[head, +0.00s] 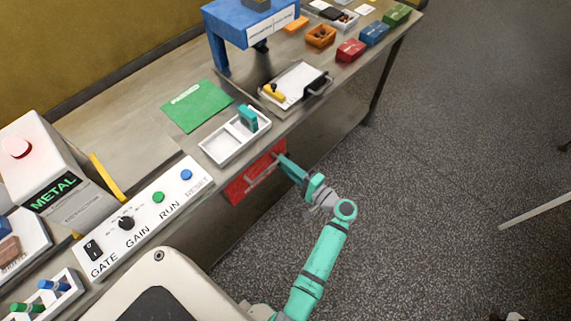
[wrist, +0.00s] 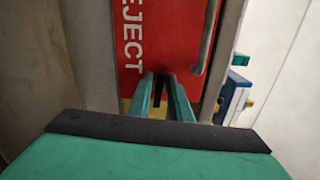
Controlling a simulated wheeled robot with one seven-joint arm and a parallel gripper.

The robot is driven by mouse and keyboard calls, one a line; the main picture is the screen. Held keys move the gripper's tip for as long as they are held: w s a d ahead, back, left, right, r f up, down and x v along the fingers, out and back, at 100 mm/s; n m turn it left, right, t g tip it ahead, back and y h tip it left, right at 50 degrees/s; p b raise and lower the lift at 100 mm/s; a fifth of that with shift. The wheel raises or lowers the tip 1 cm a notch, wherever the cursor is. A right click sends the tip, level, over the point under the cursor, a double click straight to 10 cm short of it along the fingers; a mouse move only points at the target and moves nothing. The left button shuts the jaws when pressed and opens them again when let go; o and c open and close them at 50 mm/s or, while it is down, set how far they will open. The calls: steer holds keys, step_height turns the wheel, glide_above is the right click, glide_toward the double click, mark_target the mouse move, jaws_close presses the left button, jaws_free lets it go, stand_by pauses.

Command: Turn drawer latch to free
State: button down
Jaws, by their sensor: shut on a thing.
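The red drawer (head: 245,186) is in the bench front below the white tray; in the wrist view its red face (wrist: 170,35) reads REJECT. A small black latch (wrist: 160,82) shows between the tips of my gripper (wrist: 163,84), with a yellow patch behind it. My gripper (head: 281,158) is at the drawer's right end in the head view, shut on the latch. The fingers hide most of the latch, so its turn angle cannot be told.
The drawer's grey bar handle (wrist: 207,45) runs close beside my fingers. Above are a white two-part tray (head: 222,155) and a control panel (head: 140,215) with knob and buttons. A scale-like tray (head: 292,88) stands farther along. The floor at the right is mostly clear.

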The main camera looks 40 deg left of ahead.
steer(key=shift+w+f+n, duration=0.15)
steer(key=shift+n, duration=0.35)
steer(key=c, duration=1.8)
jaws_free()
steer(key=shift+c, duration=0.2)
steer(key=shift+s, duration=0.2)
steer(key=shift+d, duration=0.1)
steer(key=d, duration=1)
steer(key=shift+s+d, duration=0.35)
steer(key=shift+s+a, duration=0.1)
